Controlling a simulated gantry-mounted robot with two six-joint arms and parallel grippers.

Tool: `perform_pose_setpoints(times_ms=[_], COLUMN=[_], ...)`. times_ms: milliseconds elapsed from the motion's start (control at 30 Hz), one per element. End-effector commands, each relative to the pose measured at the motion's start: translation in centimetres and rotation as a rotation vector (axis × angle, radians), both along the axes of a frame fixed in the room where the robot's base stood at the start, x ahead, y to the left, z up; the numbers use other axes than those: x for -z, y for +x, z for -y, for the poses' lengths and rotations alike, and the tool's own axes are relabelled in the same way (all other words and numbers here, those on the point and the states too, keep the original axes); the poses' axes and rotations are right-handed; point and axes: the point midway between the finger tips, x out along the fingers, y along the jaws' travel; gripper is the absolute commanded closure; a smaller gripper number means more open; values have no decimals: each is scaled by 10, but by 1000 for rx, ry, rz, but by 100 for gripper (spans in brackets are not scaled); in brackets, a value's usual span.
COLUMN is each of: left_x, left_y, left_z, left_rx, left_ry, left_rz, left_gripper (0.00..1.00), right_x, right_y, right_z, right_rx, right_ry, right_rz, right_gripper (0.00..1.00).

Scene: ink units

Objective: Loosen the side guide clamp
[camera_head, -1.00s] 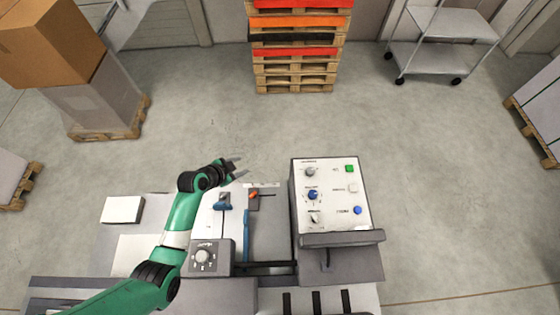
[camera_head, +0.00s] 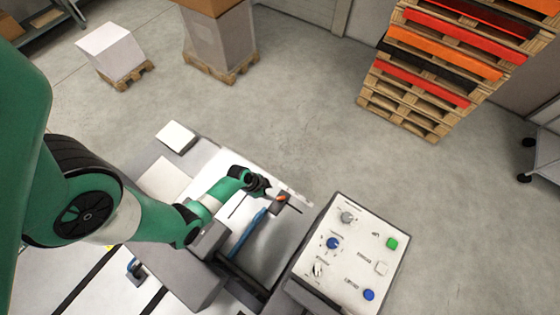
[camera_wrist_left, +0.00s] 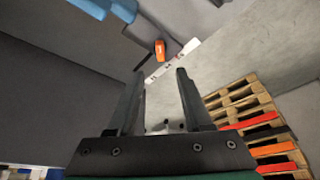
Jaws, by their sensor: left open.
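A small orange lever (camera_head: 281,198), which looks like the side guide clamp, sits on a dark block at the far end of the machine bed (camera_head: 268,243). It also shows in the left wrist view (camera_wrist_left: 160,49), beyond the fingertips. A long blue bar (camera_head: 249,232) runs along the bed beside it. My left gripper (camera_head: 268,190) is just left of the orange lever in the head view. In the left wrist view its fingers (camera_wrist_left: 158,73) are spread apart with nothing between them, and the lever appears apart from them. My right gripper is not in view.
A raised control panel (camera_head: 313,279) with knobs and coloured buttons stands right of the bed. A white block (camera_head: 176,137) lies at the far left of the machine. Stacked pallets (camera_head: 410,105) stand on the floor beyond. Open floor lies between.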

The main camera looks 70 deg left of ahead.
Motion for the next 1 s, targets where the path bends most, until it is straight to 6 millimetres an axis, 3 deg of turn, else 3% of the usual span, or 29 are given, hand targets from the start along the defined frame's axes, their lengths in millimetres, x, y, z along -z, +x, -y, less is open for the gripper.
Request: perform_pose_setpoints(times_ms=[33,100,367,567,867,1000], left_x=[16,30,78,94,95,95], left_y=[3,8,29,38,40,40], left_z=[0,1,3,4,4,4], left_rx=[4,4,4,3,2,2], left_ry=[2,1,1,0,1,1], left_rz=[0,1,0,0,1,1], left_gripper=[50,50,50,50,50,73], right_x=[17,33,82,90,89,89], right_y=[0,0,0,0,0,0], right_z=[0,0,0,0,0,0], right_rx=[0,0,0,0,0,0], right_ry=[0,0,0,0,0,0], right_rz=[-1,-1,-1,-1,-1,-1], right_gripper=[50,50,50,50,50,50])
